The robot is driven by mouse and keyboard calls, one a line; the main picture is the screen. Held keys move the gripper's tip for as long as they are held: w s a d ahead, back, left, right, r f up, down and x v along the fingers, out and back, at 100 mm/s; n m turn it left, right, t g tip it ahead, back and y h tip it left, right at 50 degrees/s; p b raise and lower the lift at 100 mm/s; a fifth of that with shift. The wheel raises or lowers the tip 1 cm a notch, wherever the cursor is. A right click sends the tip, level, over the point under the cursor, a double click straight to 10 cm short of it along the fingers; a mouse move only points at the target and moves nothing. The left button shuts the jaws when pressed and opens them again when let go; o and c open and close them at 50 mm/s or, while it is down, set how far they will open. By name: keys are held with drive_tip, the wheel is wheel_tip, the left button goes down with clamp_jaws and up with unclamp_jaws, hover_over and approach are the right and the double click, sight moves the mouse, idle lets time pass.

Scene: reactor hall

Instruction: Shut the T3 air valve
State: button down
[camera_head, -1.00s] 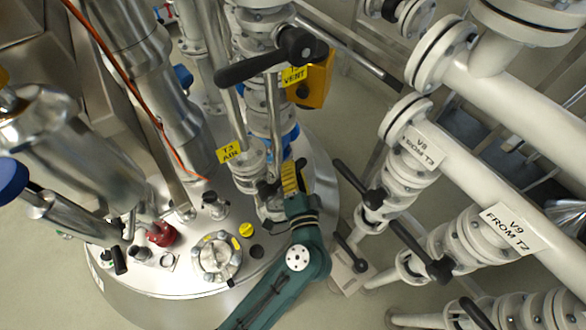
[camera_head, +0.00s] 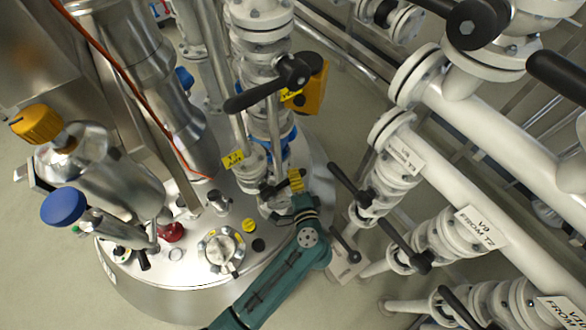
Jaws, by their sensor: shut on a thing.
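The yellow T3 air tag (camera_head: 233,158) hangs on the pipework on top of the steel vessel. Just below and right of it is the T3 air valve (camera_head: 251,163), a small flanged valve low on the vessel lid. Its dark handle (camera_head: 268,190) is partly hidden by my gripper. My gripper (camera_head: 283,188) reaches in from the lower right at the end of my teal arm and is shut on the handle. The fingertips are small and partly covered, so the exact grip and the handle angle are hard to tell.
A long black valve handle (camera_head: 262,94) and a yellow box (camera_head: 313,86) stand above the gripper. White pipes with black-handled valves (camera_head: 375,190) crowd the right. A sight glass (camera_head: 221,250) and a red cap (camera_head: 171,232) sit on the lid. Open floor (camera_head: 45,270) lies at left.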

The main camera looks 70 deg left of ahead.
drive_tip(key=c, duration=1.4)
unclamp_jaws()
drive_tip(key=shift+s+d+f, duration=0.1)
drive_tip(key=shift+f, duration=0.35)
drive_tip(key=o, duration=0.5)
drive_tip(key=shift+r, duration=0.25)
drive_tip(key=v, duration=1.2)
